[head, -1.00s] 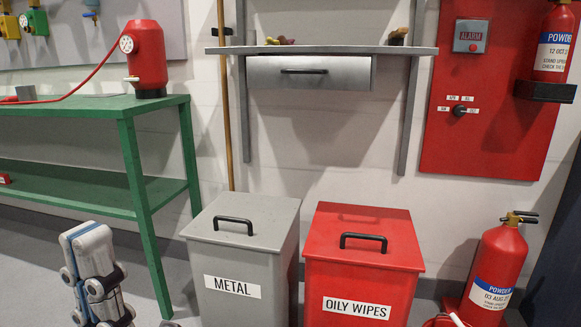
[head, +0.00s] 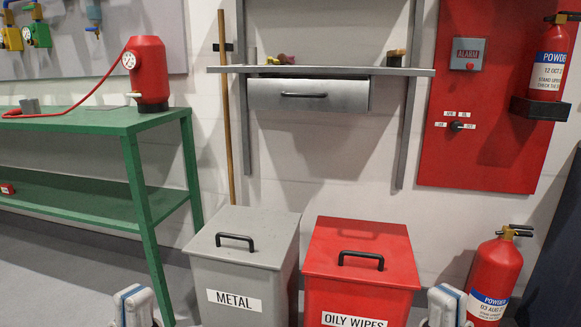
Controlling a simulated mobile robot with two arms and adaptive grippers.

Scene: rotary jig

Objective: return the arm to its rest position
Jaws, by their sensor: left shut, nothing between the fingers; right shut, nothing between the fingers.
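A white and blue part of my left arm (head: 135,305) shows at the bottom edge of the head view, left of the grey METAL bin. A similar part of my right arm (head: 447,307) shows at the bottom edge, between the red OILY WIPES bin and the standing fire extinguisher. Both parts are low and apart from each other. I see no gripper fingers; the rest of both arms is below the picture. Nothing held is visible.
The grey bin (head: 243,250) and red bin (head: 361,262) stand side by side with lids shut. A fire extinguisher (head: 493,272) stands at right. A green bench (head: 144,200) with a red canister (head: 148,70) is at left. A shelf (head: 300,71) with a drawer is above.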

